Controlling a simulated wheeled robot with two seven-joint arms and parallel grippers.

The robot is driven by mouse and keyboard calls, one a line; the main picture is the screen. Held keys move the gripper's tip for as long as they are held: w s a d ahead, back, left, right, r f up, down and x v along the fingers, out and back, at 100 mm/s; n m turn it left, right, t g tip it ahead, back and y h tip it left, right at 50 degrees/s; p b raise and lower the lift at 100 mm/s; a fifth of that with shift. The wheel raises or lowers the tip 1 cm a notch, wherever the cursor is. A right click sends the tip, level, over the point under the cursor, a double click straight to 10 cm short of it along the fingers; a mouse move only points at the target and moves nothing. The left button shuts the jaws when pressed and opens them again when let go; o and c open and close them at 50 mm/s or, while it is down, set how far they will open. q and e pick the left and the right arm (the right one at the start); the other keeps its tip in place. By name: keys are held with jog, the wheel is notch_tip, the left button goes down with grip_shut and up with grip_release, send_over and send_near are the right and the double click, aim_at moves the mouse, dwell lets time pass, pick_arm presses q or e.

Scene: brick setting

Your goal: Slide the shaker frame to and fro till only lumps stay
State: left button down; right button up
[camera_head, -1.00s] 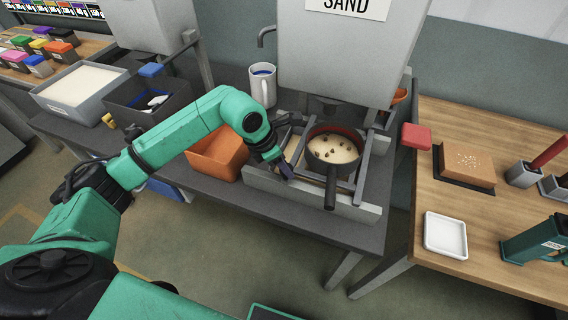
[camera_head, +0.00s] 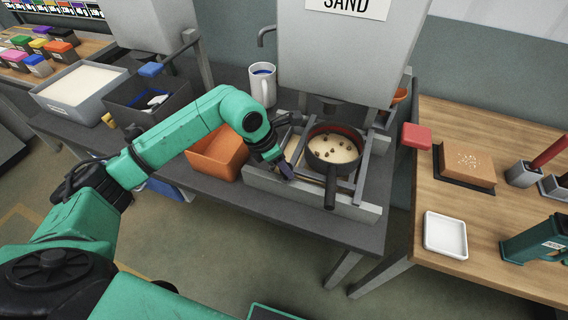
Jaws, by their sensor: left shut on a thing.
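The shaker frame (camera_head: 357,187) is a set of grey bars inside a low pale-walled stand (camera_head: 262,183) on the dark bench, below the sand hopper. A round dark sieve (camera_head: 330,171) with a reddish inner wall and a handle toward me sits on the frame. Pale sand (camera_head: 343,155) covers its floor, with several brown lumps on top. My left gripper (camera_head: 287,168) is shut on the left side of the frame; its fingertips are partly hidden. My right gripper is not in view.
The grey hopper (camera_head: 335,55) marked SAND stands close behind. An orange bin (camera_head: 217,155) is left of the stand, and a white mug (camera_head: 263,85) is behind. A wooden table (camera_head: 490,235) with a white tray (camera_head: 445,236) is at right, across a gap.

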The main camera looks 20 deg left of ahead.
pick_arm(q)
jog(key=shift+r, duration=0.1)
dwell(0.3)
jog(key=shift+a, duration=0.2)
jog(key=a+b, duration=0.3)
jog(key=a, duration=0.2)
jog(key=shift+w+a+f+b, duration=0.2)
jog(key=shift+a+b, duration=0.15)
jog(key=shift+a+r, duration=0.1)
jog(key=shift+a, duration=0.15)
jog(key=shift+r, duration=0.1)
jog(key=shift+c, duration=2.1)
grip_release()
jog(key=shift+d, duration=0.1)
